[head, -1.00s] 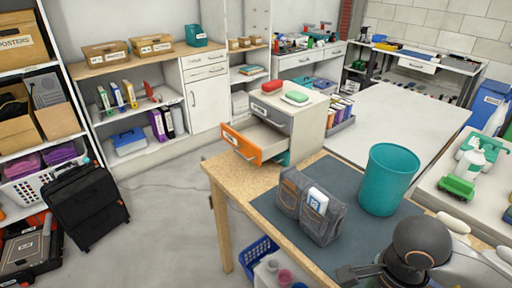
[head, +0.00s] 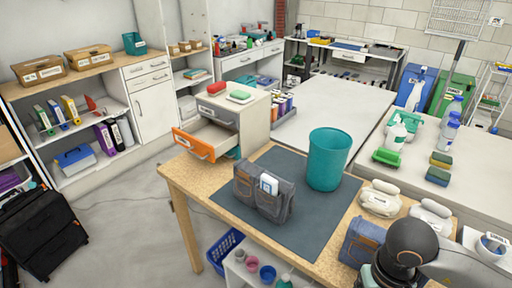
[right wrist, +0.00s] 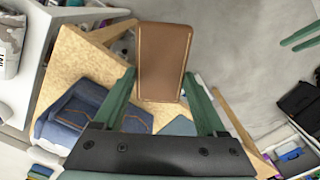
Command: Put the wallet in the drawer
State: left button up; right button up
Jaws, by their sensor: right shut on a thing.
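The brown wallet (right wrist: 163,48) is held upright between the green fingers of my right gripper (right wrist: 160,78) in the right wrist view. In the head view my right arm comes in at the bottom right; its fingers and the wallet are hidden or out of frame. The orange-fronted drawer (head: 194,146) stands pulled out of a small cabinet (head: 256,122) beyond the table's far left end. Its visible inside looks empty. My left gripper is not in view.
A denim organizer (head: 262,194) and a teal bin (head: 328,160) stand on a dark mat (head: 285,238) on the wooden table (head: 185,180). Another denim item (head: 360,243) and white shoes (head: 381,198) lie at the right. A red and a green item top the cabinet.

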aim_at(203, 139)
jog(key=k, duration=0.7)
jog(key=k+z, duration=0.25)
jog(key=k+l+z, duration=0.1)
jog(key=k+z, duration=0.15)
jog(key=z, duration=1.25)
jog(key=j, duration=1.95)
jog(key=j+z, duration=0.15)
jog(key=j, duration=1.85)
